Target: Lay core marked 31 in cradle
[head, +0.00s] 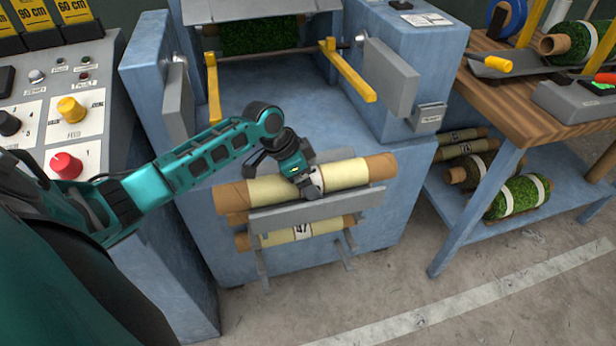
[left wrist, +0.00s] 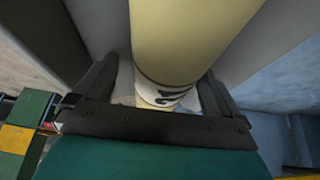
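A pale yellow core (head: 345,174) with brown ends lies on the upper level of the grey rack (head: 275,222) on the machine's front. My left gripper (head: 312,188) is down over its middle and hides most of its label. In the left wrist view the core (left wrist: 185,35) runs between the two open fingers (left wrist: 160,85), with a gap on the left side. Its white label band (left wrist: 165,92) has dark digits that I cannot read with certainty. A second core marked 47 (head: 275,238) lies below. No part is clearly identifiable as the cradle. My right gripper is not in view.
The blue machine (head: 270,80) has two yellow arms (head: 350,75) (head: 213,88) at its opening. A control panel (head: 75,115) with knobs stands left. A wooden table (head: 520,105) is right, with several rolls on its lower shelf (head: 470,205). The front right floor is clear.

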